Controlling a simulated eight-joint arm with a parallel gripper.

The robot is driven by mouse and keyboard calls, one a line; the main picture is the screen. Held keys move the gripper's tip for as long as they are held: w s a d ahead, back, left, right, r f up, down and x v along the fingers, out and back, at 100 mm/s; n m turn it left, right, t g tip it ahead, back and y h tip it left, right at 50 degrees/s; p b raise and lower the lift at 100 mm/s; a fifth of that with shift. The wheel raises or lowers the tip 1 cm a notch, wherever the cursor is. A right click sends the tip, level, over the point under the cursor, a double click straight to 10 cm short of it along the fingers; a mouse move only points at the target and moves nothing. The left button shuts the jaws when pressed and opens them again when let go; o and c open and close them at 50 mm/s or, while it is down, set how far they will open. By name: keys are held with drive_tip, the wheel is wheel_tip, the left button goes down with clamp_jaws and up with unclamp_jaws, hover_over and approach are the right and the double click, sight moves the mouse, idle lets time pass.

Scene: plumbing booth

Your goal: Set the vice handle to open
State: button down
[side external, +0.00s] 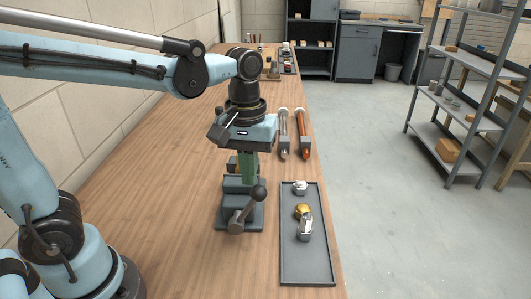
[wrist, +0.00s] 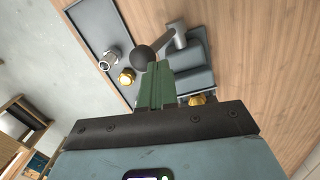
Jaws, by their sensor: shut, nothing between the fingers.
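The dark grey vice (side external: 231,186) stands on the wooden bench, below my gripper. Its handle (side external: 246,209) is a grey lever with a black ball knob (side external: 258,193), slanting up and right from the hub at the near end. In the wrist view the ball knob (wrist: 142,58) and lever (wrist: 160,47) lie just beyond my fingertips. My gripper (side external: 249,180) points down with its green fingers shut and empty, over the vice and behind the knob. The fingers also show in the wrist view (wrist: 157,72). Whether they touch the knob I cannot tell. The fingers hide part of the vice.
A dark tray (side external: 308,268) right of the vice holds silver and brass fittings (side external: 302,211). A brass piece (wrist: 198,99) shows by the vice. The bench in front of the vice is clear.

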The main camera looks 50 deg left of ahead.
drive_tip(key=shift+w+d+f, duration=0.3)
drive_tip(key=shift+w+d, duration=0.3)
drive_tip(key=shift+w+d+f, duration=0.3)
drive_tip(key=shift+w+d, duration=0.25)
drive_tip(key=shift+w, duration=0.05)
wheel_tip(320, 180, up, 12)
drive_tip(key=w, duration=0.2)
drive_tip(key=s+a+f+m+t, duration=0.7)
drive_tip(key=f, duration=0.5)
drive_tip(key=shift+a+t+y, duration=0.3)
drive_tip(key=shift+a+y, duration=0.05)
drive_tip(key=shift+y, duration=0.05)
